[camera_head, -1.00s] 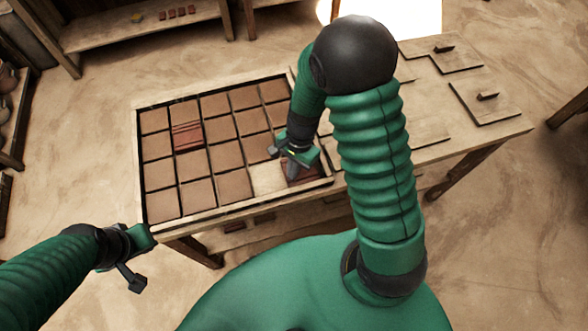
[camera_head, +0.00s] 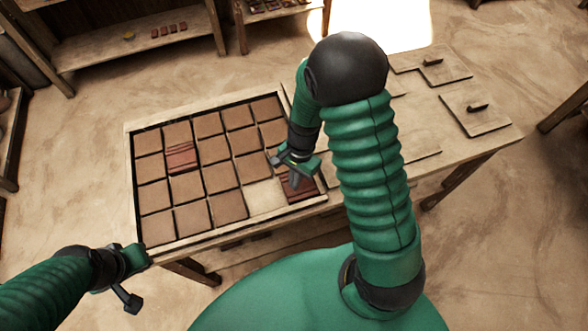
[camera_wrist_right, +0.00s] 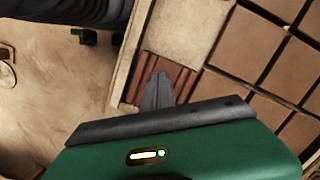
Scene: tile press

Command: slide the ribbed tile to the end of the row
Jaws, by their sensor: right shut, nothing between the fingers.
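A dark red ribbed tile (camera_head: 306,194) lies at the right end of the tray's front row, against the right rim. A bare, pale slot (camera_head: 265,197) is just left of it. My right gripper (camera_head: 296,186) is shut and empty, pointing down over this tile and hiding part of it. In the right wrist view, the closed fingertips (camera_wrist_right: 160,76) overlap the ribbed tile (camera_wrist_right: 186,72); I cannot tell whether they touch it. A second ribbed tile (camera_head: 182,158) sits further back on the left. My left gripper (camera_head: 130,278) is off the tray's front left corner, jaws unclear.
The wooden tray (camera_head: 192,240) holds several plain brown tiles (camera_head: 192,216) in rows. Flat boards with handles (camera_head: 474,112) lie on the right of the table. A shelf (camera_head: 130,50) stands at the back left. The floor in front is clear.

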